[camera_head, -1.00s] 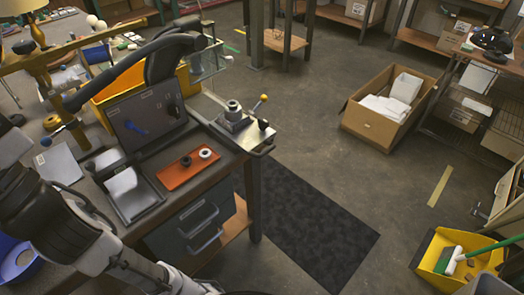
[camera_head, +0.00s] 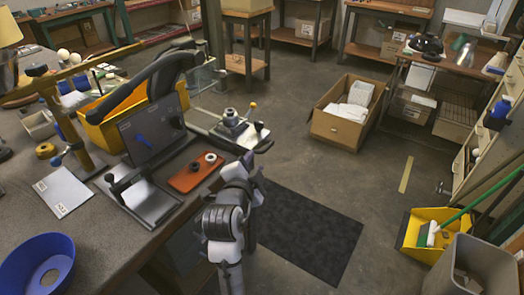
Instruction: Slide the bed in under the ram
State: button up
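A silver metal plate (camera_head: 218,120) lies at the far right corner of the bench; it may be the bed. A round stepped metal part (camera_head: 231,117) stands on it. A yellow-knobbed lever (camera_head: 252,105) and a dark handle (camera_head: 264,148) are beside it. I cannot tell for sure which part is the ram. My gripper (camera_head: 250,163) is at the end of my arm by the bench's right edge, just on the near side of the plate. Its fingers are too small to read, and whether it touches anything is unclear.
A red-orange tray (camera_head: 184,181) with two small rings lies left of my gripper. A grey stand (camera_head: 150,207) and an upright dark panel (camera_head: 131,131) are farther left. A blue bowl (camera_head: 38,262) is near left. A dark mat (camera_head: 305,235) covers floor on the right.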

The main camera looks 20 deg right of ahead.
aim_at(269, 142)
jog(key=shift+g, duration=0.3)
jog(key=p+x, duration=0.1)
jog(key=x, duration=0.3)
jog(key=p+x, duration=0.1)
jog(key=x, duration=0.4)
jog(key=d+p+x, duration=0.1)
jog(key=x, duration=0.4)
jog(key=shift+s+f, duration=0.2)
jog(key=shift+s, duration=0.15)
jog(key=shift+a, duration=0.1)
jog(key=shift+c, duration=0.4)
jog(key=shift+f, duration=0.15)
grip_shut()
